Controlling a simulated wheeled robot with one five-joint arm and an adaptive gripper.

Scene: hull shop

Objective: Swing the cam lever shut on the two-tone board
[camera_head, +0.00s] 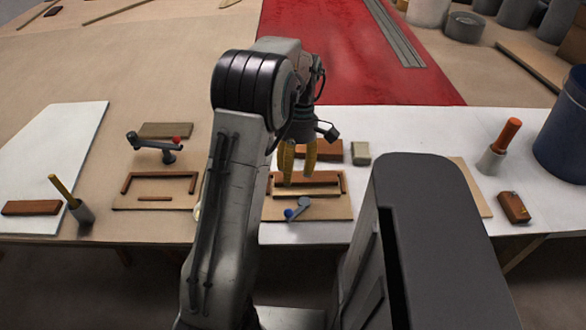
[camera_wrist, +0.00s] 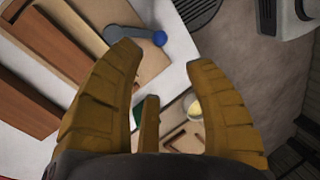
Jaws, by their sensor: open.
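A grey cam lever (camera_head: 300,206) with a blue ball end sits at the front of a tan base board (camera_head: 335,208) in the middle of the bench. Its ball points left and toward the front in the head view. Behind it, a light strip and a brown strip (camera_head: 318,179) lie together between brown rails. In the wrist view the lever (camera_wrist: 130,33) shows at the upper left, beyond the left fingertip, with its blue ball to the right. My gripper (camera_head: 298,178) is open and empty over the rear of this board, apart from the lever. Whether the fingers touch the strips is unclear.
Left stands a similar board (camera_head: 125,202) with brown rails, and behind it a grey lever-like piece (camera_head: 150,143) beside a red knob. A brown block (camera_head: 325,149) and a greenish block (camera_head: 361,153) lie behind. An orange-handled tool (camera_head: 505,140) and blue drum (camera_head: 566,130) are right.

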